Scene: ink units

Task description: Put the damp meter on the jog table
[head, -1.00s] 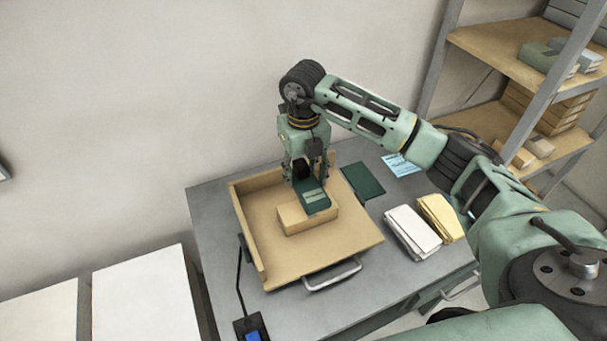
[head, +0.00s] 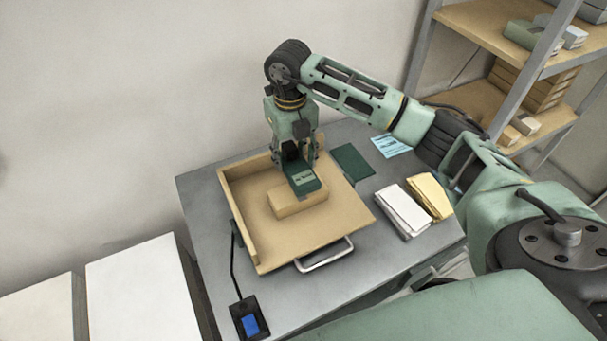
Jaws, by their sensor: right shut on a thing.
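The damp meter (head: 305,183) is a dark green device with a pale label or display on its face. My right gripper (head: 296,160) is shut on its rear end from above. The meter's front end overlaps a tan block (head: 297,203) in the picture; I cannot tell whether it touches the block or hangs just above it. The block lies on the jog table (head: 340,218), a tan wooden tray with raised walls at its left and back and a metal handle at its front. My left gripper is not in view.
A dark green pad (head: 352,162), a blue printed sheet (head: 391,146), a white stack (head: 403,210) and a yellow stack (head: 429,196) lie right of the tray on the grey bench (head: 209,213). A blue-topped pedal (head: 250,322) sits front left. Shelves (head: 480,40) stand at right.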

